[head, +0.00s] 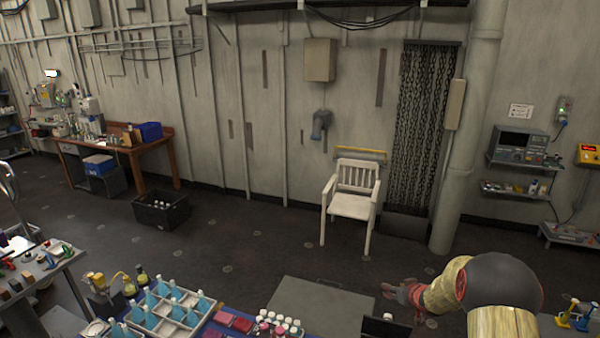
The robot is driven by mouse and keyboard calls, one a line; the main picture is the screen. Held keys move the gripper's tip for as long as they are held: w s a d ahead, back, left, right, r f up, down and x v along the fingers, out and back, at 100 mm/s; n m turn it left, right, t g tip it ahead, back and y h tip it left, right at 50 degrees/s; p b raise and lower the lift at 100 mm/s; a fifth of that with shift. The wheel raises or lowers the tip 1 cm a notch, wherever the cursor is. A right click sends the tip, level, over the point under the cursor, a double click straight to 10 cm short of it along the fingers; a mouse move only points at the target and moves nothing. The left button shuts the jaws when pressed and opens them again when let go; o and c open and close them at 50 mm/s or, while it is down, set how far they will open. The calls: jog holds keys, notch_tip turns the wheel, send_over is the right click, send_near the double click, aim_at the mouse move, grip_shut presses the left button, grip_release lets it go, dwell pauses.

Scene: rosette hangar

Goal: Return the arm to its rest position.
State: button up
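My arm (500,285) shows at the lower right, with pale yellow links and a dark rounded joint. It is bent, and its forearm points left. My gripper (390,289), dark with reddish parts, is at the arm's left end, above the dark floor and just right of a grey flat surface. It is small and seen from behind, so whether its fingers are open or shut is unclear. I see nothing clearly held in it.
A bench with a crate of blue bottles (158,318) and small capped vials (278,325) lies in front. A white chair (352,200) stands by the wall. A black crate (161,210) sits on the floor. A pillar (468,150) rises behind my arm. Mid floor is clear.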

jog(key=s+a+r+m+g+h+b, duration=0.1)
jog(key=s+a+r+h+b, duration=0.15)
jog(key=s+r+b, duration=0.4)
jog(key=s+a+r+m+g+h+b, duration=0.1)
jog(key=s+a+r+b, duration=0.25)
jog(key=s+r, duration=0.55)
jog(key=s+a+f+g+y+b, duration=0.1)
jog(key=s+a+f+b, duration=0.2)
jog(key=s, duration=0.8)
jog(key=s+a+f+y+b, duration=0.1)
jog(key=s+a+f+b, duration=0.2)
jog(key=s, duration=0.8)
jog(key=s+a+f+g+y+b, duration=0.1)
jog(key=s+a+f+b, duration=0.2)
jog(key=s, duration=0.9)
jog(key=a+b, duration=0.3)
jog(key=a, duration=0.2)
jog(key=shift+f+n+g, duration=0.2)
jog(key=shift+n+g, duration=0.1)
jog(key=shift+n, duration=0.1)
jog(key=shift+c, duration=0.6)
